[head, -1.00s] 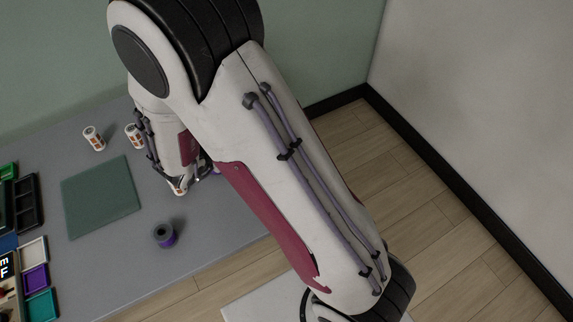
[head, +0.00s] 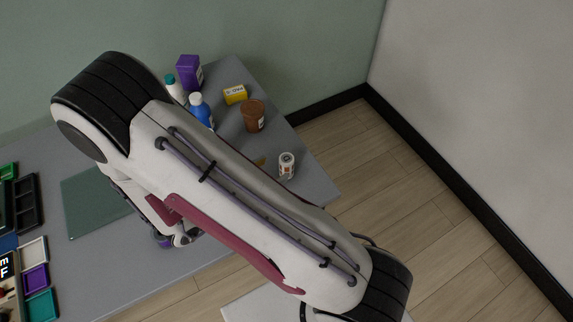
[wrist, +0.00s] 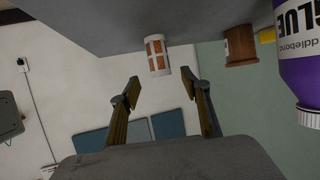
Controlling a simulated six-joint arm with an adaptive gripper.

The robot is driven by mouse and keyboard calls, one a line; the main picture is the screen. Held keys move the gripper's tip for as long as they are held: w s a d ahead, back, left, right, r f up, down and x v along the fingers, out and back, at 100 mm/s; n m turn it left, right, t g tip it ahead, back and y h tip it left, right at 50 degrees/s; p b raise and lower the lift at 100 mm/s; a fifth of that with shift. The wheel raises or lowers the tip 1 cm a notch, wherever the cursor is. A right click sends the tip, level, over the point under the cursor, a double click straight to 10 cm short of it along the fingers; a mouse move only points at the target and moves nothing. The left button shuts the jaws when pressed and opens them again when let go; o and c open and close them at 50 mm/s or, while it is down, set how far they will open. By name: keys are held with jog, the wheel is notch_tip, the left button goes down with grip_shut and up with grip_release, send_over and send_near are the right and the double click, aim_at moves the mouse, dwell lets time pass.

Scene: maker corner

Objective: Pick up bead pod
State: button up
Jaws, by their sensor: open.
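The bead pod appears to be the small white canister with orange windows (wrist: 157,56) in the wrist view, where the scene shows upside down. It stands on the table just beyond the space between my fingertips. My gripper (wrist: 160,84) is open and empty, its two fingers on either side of that space, apart from the canister. In the head view, a similar white canister (head: 286,166) stands near the table's right edge and is likely the same one. My arm hides my fingertips there.
A brown jar (head: 253,116), a yellow box (head: 235,94), a blue bottle (head: 201,108) and a purple box (head: 189,72) stand at the back right. A purple glue bottle (wrist: 299,70) is close on the right in the wrist view. A green mat (head: 85,205) lies at left.

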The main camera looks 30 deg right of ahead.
aim_at(282, 167)
jog(key=shift+x, duration=1.3)
jog(key=shift+f, duration=0.1)
jog(key=shift+f+x, duration=0.2)
jog(key=shift+x, duration=0.65)
jog(key=shift+f+x, duration=0.15)
jog(key=shift+x, duration=1.5)
jog(key=c, duration=1.2)
